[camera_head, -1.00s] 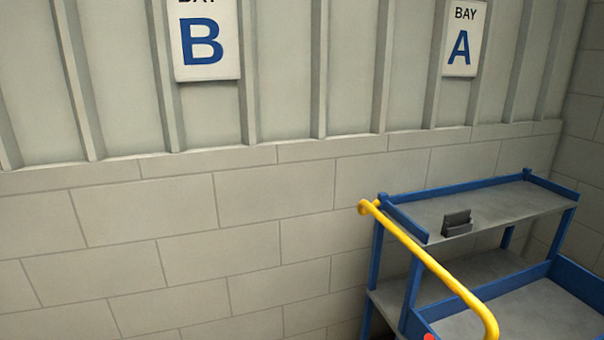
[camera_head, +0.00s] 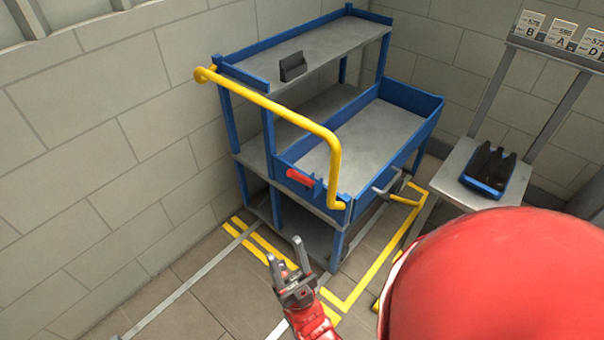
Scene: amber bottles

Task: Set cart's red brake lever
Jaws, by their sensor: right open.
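The blue cart (camera_head: 350,201) with grey shelves stands against the block wall. Its yellow push handle (camera_head: 290,114) runs along the near end. The red brake lever (camera_head: 300,178) sits on a blue bracket at the cart's near end, below the handle. My right gripper (camera_head: 285,258) is low in front of the cart, below the lever and apart from it. Its two fingers are spread and nothing is between them. My left gripper is not in view.
Yellow lines (camera_head: 356,286) mark the floor around the cart. At the right, a grey stand (camera_head: 452,180) holds a blue tray with dark bottles (camera_head: 491,168). Label cards (camera_head: 562,32) are above it. A small dark holder (camera_head: 292,66) sits on the top shelf. My red arm part covers the lower right.

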